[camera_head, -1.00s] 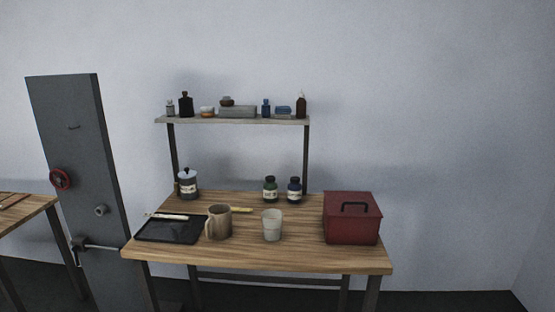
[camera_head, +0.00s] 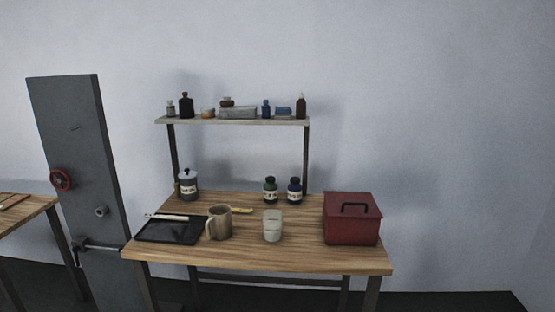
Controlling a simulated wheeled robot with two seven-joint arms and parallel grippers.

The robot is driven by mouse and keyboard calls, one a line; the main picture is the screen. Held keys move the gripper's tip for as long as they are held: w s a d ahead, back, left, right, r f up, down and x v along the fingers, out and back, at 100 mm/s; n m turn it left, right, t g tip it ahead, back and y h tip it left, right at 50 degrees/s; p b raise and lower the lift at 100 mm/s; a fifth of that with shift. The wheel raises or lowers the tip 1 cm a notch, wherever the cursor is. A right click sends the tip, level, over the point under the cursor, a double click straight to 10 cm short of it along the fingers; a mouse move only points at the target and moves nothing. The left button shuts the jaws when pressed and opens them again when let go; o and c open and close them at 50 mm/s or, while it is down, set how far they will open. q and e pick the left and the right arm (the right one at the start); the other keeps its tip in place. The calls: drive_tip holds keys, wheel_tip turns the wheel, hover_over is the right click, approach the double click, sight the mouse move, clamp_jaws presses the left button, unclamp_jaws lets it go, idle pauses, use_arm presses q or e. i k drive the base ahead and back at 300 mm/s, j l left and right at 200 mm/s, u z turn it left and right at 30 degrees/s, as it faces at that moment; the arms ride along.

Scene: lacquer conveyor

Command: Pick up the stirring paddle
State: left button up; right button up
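Two slender pale things lie on the wooden table, and I cannot tell for certain which is the stirring paddle. One is a whitish stick (camera_head: 168,217) lying across the far part of the black tray (camera_head: 174,237) at the table's left. The other is a yellowish stick (camera_head: 242,210) lying flat behind the brown mug (camera_head: 221,223), which may hide its left end. Neither of my grippers shows in the head view.
A pale cup (camera_head: 272,226) stands right of the mug, and a red box (camera_head: 351,220) stands at the table's right. Jars (camera_head: 270,190) stand at the back below a shelf (camera_head: 235,121) of bottles. A grey panel (camera_head: 75,150) rises at the left. The table's front strip is clear.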

sight(157, 216)
drive_tip(key=i+j+u, duration=0.1)
drive_tip(key=i+u, duration=0.75)
drive_tip(key=i+l+z, duration=0.15)
drive_tip(key=l+z, duration=0.2)
